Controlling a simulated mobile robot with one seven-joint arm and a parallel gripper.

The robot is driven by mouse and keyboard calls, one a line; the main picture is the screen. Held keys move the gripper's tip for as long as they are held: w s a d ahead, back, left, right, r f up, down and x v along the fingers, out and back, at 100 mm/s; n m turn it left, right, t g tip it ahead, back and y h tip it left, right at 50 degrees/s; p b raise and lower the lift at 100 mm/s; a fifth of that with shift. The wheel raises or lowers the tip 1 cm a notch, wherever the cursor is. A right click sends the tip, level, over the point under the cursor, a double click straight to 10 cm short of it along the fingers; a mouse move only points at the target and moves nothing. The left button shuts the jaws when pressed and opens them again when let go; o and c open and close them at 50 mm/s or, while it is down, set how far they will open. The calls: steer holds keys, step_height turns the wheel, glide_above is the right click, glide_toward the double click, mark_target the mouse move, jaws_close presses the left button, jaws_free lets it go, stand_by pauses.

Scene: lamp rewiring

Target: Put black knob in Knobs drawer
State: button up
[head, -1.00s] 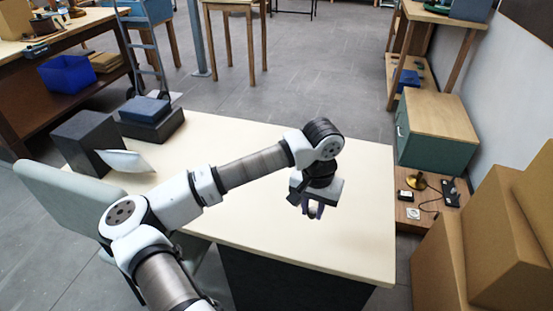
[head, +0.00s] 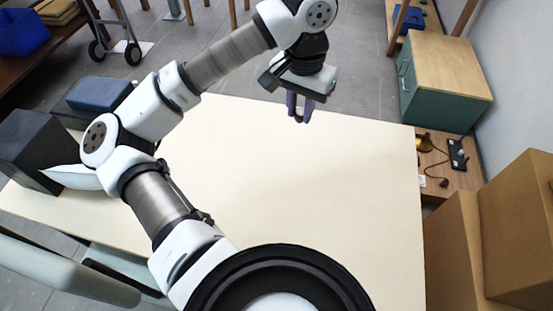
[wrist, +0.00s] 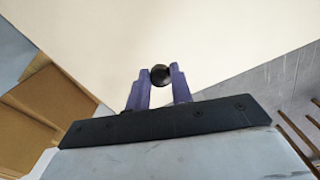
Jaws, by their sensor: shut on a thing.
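The black knob (wrist: 160,75) is a small dark ball held between the purple fingertips of my gripper (wrist: 157,74) in the wrist view. A teal cabinet (head: 450,105) with a wooden top stands beyond the table at the right. Its front, with handles, faces left and looks closed. No label is readable, so I cannot tell which drawer is Knobs.
Dark boxes (head: 35,150) and a white pillow-like bag (head: 72,177) lie at the table's left. Cardboard boxes (head: 520,235) stand at the right. A low wooden shelf (head: 445,180) with small items sits before the cabinet. Grey floor (head: 350,75) is clear beyond the table.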

steer(key=shift+w, duration=0.2)
steer(key=shift+a+f, duration=0.1)
steer(key=shift+f, duration=0.25)
steer(key=p, duration=0.4)
glide_toward(294, 172)
step_height(294, 172, down, 5)
steer(key=shift+f, duration=0.1)
steer(key=shift+a+f, duration=0.1)
steer(key=shift+f, duration=0.2)
steer(key=shift+f+b, duration=0.2)
steer(key=shift+b, duration=0.15)
steer(key=o, duration=0.9)
steer(key=shift+o, duration=0.2)
steer(key=shift+r, duration=0.15)
